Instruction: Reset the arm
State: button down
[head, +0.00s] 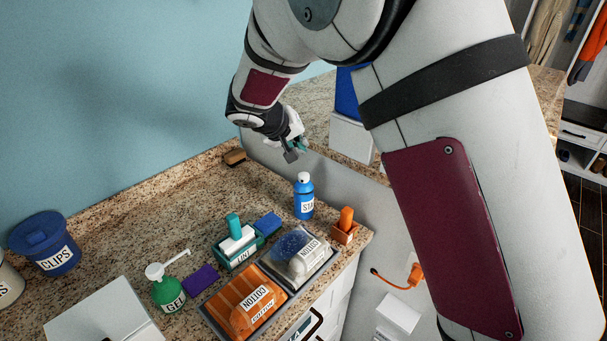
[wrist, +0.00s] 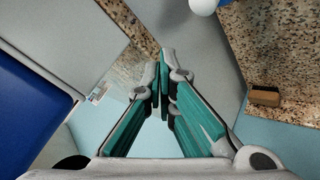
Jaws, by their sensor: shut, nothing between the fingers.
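My gripper (head: 292,152) shows in the head view at the end of my arm, above the gap past the back right of the granite counter (head: 130,228). In the wrist view my gripper (wrist: 163,88) has its two teal-padded fingers meeting at the tips, with nothing between them. It is apart from the counter and touches no object that I can see. My arm comes down from the top of the head view and hides part of the room behind it.
A white box (head: 350,137) stands behind my arm. An orange cord (head: 398,284) hangs beside the counter.

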jog(key=s+d+r+m+g+y, duration=0.1)
jog(key=s+d+r, duration=0.5)
jog(key=s+d, duration=0.25)
jog(key=s+d+r+m+g+y, duration=0.1)
jog(key=s+d+r+g, duration=0.1)
jog(key=s+d+r, duration=0.6)
jog(key=s+f+y, duration=0.1)
jog(key=s+y, duration=0.2)
jog(key=s, duration=1.9)
jog(key=shift+d+t, duration=0.2)
jog(key=shift+t, duration=0.2)
jog(key=shift+a, duration=0.15)
